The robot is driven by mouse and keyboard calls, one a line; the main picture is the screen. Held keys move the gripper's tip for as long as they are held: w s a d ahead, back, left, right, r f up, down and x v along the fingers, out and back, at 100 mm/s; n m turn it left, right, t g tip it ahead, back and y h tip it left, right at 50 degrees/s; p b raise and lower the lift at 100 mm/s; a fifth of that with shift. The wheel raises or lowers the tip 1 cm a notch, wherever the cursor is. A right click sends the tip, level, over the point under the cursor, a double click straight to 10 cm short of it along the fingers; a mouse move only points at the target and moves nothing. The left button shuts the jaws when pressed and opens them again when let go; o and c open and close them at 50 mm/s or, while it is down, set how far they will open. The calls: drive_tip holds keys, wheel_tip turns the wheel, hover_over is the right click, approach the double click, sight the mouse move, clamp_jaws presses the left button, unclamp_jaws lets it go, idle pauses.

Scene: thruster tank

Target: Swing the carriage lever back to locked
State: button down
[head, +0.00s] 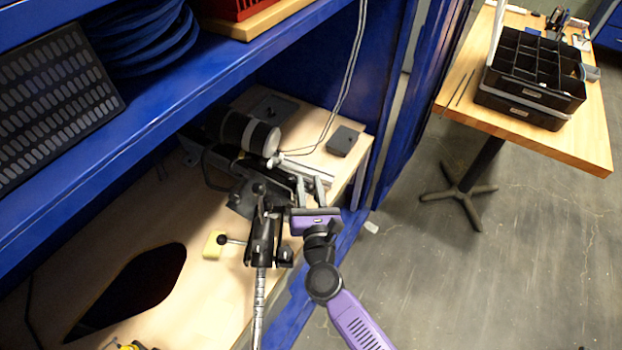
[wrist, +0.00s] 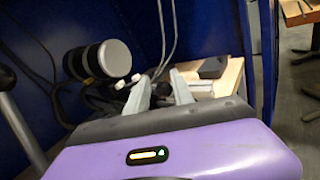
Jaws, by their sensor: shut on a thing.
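My gripper (head: 307,176) has a purple body and two pale grey fingers, and reaches into the blue bay at the black machine (head: 242,197). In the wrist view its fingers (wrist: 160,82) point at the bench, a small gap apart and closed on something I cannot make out. A lever with a black ball knob (head: 258,188) stands just left of my gripper. A grey rod with a dark knob, at the left edge of the wrist view (wrist: 18,125), may be this lever. Which part is the carriage lever, and its locked side, I cannot tell.
A black and white cylinder (head: 250,134) lies behind the machine. A second black ball knob (head: 222,239) sticks out left beside a yellow block (head: 212,245). A blue shelf (head: 190,100) overhangs the bay. A dark block (head: 342,141) sits on the bench right of the cylinder.

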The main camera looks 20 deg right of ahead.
sight(308, 185)
drive_tip(key=shift+s+a+f, duration=0.1)
drive_tip(key=shift+a+f, duration=0.3)
drive_tip(key=shift+f, duration=0.05)
drive_tip(key=c, duration=1.1)
unclamp_jaws()
drive_tip(key=shift+o, duration=0.8)
drive_tip(key=shift+d, duration=0.2)
drive_tip(key=shift+r, duration=0.15)
wheel_tip(308, 185, up, 20)
drive_tip(key=p, duration=0.8)
